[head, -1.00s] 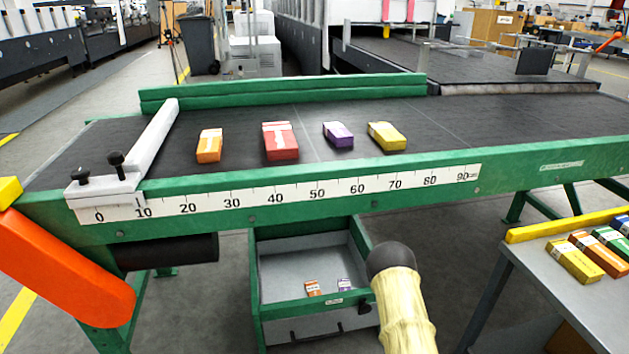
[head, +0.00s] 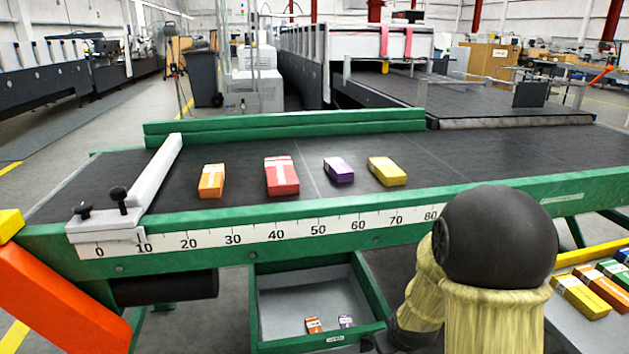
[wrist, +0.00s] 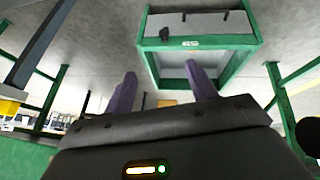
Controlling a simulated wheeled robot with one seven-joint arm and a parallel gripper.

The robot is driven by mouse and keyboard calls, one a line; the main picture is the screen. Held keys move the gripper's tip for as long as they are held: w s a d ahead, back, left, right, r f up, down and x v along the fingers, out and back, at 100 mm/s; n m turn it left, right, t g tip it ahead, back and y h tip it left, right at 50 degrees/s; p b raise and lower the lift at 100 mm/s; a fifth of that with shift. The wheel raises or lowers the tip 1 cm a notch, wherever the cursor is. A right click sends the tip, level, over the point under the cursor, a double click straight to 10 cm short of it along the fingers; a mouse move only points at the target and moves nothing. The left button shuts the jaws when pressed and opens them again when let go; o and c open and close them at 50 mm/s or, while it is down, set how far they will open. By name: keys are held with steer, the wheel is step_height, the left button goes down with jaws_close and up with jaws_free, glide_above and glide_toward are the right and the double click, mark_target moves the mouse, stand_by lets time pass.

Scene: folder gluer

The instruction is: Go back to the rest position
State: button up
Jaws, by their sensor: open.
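My gripper (wrist: 160,90) shows in the wrist view with its two purple fingers apart and nothing between them. Beyond the fingers is the green-framed drawer (wrist: 200,42) under the conveyor, seen at an odd angle. In the head view my arm, with a black round joint and pale yellow covers, stands at the lower right in front of the conveyor's front rail. The gripper itself cannot be made out in the head view.
An orange box (head: 211,180), a red box (head: 281,175), a purple box (head: 339,169) and a yellow box (head: 387,171) lie on the dark belt (head: 250,158). The open drawer (head: 280,285) holds two small boxes. A side table at right holds several boxes.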

steer(key=s+a+r+m+g, duration=0.1)
steer(key=s+r+m+g, duration=0.15)
steer(key=s, duration=0.45)
steer(key=s+a+r+m+g, duration=0.1)
steer(key=s+a+r, duration=0.1)
steer(key=s+r, duration=0.35)
steer(key=w+d+p+v, duration=0.1)
steer(key=w+p+v, duration=0.2)
steer(key=p+v, duration=1.5)
steer(key=w+d+r+p+v, duration=0.1)
steer(key=w+p+v, duration=0.3)
steer(key=p+v, duration=1.3)
steer(key=s+r+p, duration=0.1)
steer(key=p, duration=0.2)
steer(key=shift+y, duration=0.3)
steer(key=shift+r, duration=0.15)
